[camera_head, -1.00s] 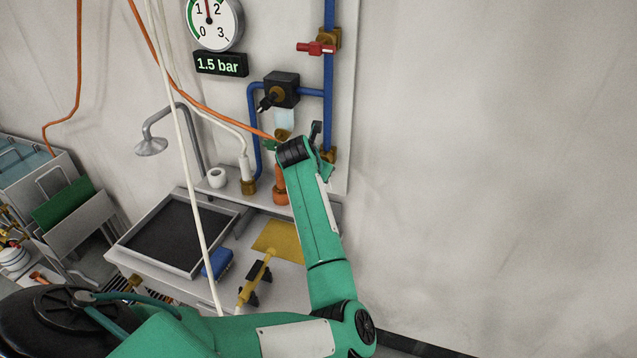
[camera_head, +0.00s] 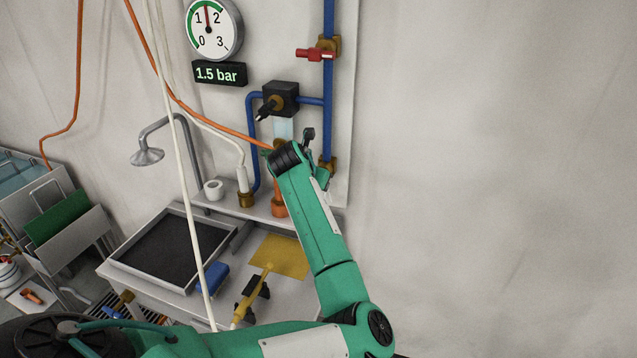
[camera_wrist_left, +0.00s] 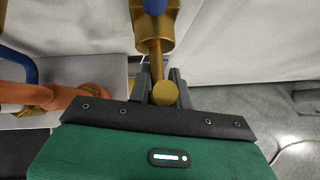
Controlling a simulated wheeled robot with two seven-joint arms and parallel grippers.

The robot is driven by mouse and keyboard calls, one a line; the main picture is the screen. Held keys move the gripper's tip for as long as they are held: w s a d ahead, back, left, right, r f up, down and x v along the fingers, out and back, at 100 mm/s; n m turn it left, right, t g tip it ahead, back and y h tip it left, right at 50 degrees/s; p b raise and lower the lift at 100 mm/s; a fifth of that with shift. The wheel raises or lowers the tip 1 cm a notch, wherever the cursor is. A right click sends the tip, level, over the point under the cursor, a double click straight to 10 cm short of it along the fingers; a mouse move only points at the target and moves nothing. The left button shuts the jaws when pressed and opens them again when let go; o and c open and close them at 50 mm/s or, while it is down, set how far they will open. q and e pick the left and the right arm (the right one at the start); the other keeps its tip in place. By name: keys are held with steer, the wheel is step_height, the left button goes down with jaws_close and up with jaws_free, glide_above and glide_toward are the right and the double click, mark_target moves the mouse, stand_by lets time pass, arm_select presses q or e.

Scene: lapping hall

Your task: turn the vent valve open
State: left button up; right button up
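A brass valve (camera_head: 327,165) sits low on the vertical blue pipe (camera_head: 328,105); I cannot tell from any label whether it is the vent valve. In the left wrist view a brass valve body (camera_wrist_left: 154,30) has a stem with a round brass end (camera_wrist_left: 165,93) pointing toward me. My left gripper (camera_wrist_left: 160,82) has its two dark fingers on either side of that stem, apart from each other; contact is not clear. In the head view the left gripper (camera_head: 315,160) is partly hidden behind my green wrist. A red-handled valve (camera_head: 315,54) is higher on the pipe. My right gripper is not in view.
A round gauge (camera_head: 214,29) and a display (camera_head: 219,73) reading 1.5 bar hang on the panel. An orange pipe fitting (camera_head: 278,207) stands just left of my wrist. A bench holds a dark tray (camera_head: 113,262). The wall to the right is clear.

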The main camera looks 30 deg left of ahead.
arm_select(q)
steer(key=o, duration=0.3)
steer(key=shift+w, duration=0.1)
steer(key=shift+s+r+b, duration=0.25)
steer(key=shift+s+b, duration=0.05)
steer(key=shift+s, duration=0.1)
steer(key=b+v, duration=0.4)
steer(key=v, duration=0.9)
steer(key=shift+w, duration=0.15)
